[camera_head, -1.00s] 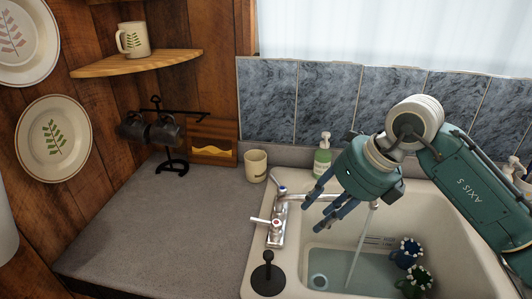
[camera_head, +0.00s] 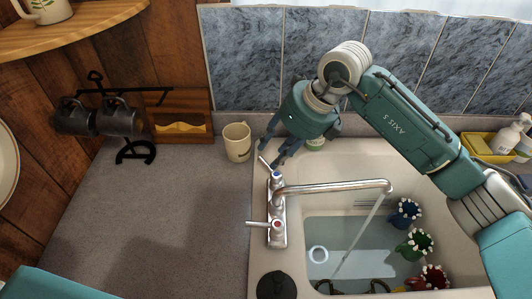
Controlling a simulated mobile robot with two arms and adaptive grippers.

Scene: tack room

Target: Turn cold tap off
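The chrome faucet (camera_head: 278,205) stands at the left rim of the sink. Its upper handle (camera_head: 277,175) has a blue mark and its lever points up and left. Its lower handle (camera_head: 277,224) has a red mark and its lever points left. Water (camera_head: 360,235) runs from the spout (camera_head: 387,186) into the basin. My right gripper (camera_head: 273,152) is open and empty, its fingers pointing down just above the blue-marked lever. I cannot tell whether a finger touches that lever. My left gripper is not in view.
A cream mug (camera_head: 237,142) stands left of my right gripper. A bottle (camera_head: 316,144) is partly hidden behind that gripper. Water and several dark objects with white-dotted rims (camera_head: 405,213) are in the sink (camera_head: 430,185). A black plunger-like object (camera_head: 276,286) is on the near rim.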

